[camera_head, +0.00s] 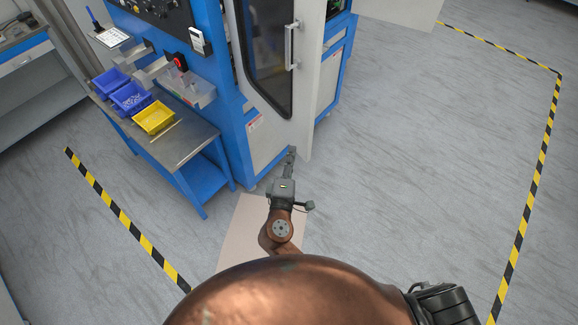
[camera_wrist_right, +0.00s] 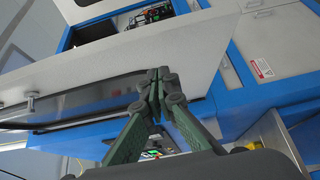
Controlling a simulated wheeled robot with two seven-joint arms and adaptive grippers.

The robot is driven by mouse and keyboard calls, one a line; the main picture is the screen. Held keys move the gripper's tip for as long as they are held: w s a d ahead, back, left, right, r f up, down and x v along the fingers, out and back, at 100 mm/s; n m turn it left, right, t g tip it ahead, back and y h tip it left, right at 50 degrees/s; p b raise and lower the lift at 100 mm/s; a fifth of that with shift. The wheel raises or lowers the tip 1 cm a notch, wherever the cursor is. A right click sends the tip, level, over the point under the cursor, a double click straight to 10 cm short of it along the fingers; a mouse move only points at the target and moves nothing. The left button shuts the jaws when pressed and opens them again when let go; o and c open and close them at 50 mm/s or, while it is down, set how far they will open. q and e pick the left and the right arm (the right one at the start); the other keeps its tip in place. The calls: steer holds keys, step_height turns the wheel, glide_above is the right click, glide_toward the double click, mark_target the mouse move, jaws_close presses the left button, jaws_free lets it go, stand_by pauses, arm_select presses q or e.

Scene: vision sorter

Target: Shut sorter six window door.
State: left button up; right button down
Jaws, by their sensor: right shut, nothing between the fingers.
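The sorter's window door (camera_head: 307,93) is a light grey panel with a dark window (camera_head: 265,52) and a bar handle (camera_head: 290,46). It stands partly open on the blue and white sorter (camera_head: 237,115). In the right wrist view the door (camera_wrist_right: 195,58) slants across the picture, with an opening into the machine above it. My right gripper (camera_head: 291,153) is shut and empty at the door's lower part. Its fingertips (camera_wrist_right: 158,82) overlap the panel in the wrist view; I cannot tell whether they touch it. My left gripper is not in view.
A side table (camera_head: 185,143) left of the sorter holds blue bins (camera_head: 131,98) and a yellow bin (camera_head: 153,118). Another light panel (camera_head: 400,10) juts out at the top right. The grey floor to the right is clear, bounded by yellow-black tape (camera_head: 540,160).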

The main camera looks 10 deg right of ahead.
mark_target(304, 138)
steer(key=shift+w+d+p, duration=0.1)
steer(key=shift+w+d, duration=0.2)
steer(key=shift+d, duration=0.35)
steer(key=shift+w+d+p, duration=0.15)
steer(key=shift+w+d, duration=0.2)
steer(key=shift+d, duration=0.25)
steer(key=shift+w+d+p, duration=0.1)
steer(key=shift+w+d, duration=0.2)
steer(key=shift+d, duration=0.35)
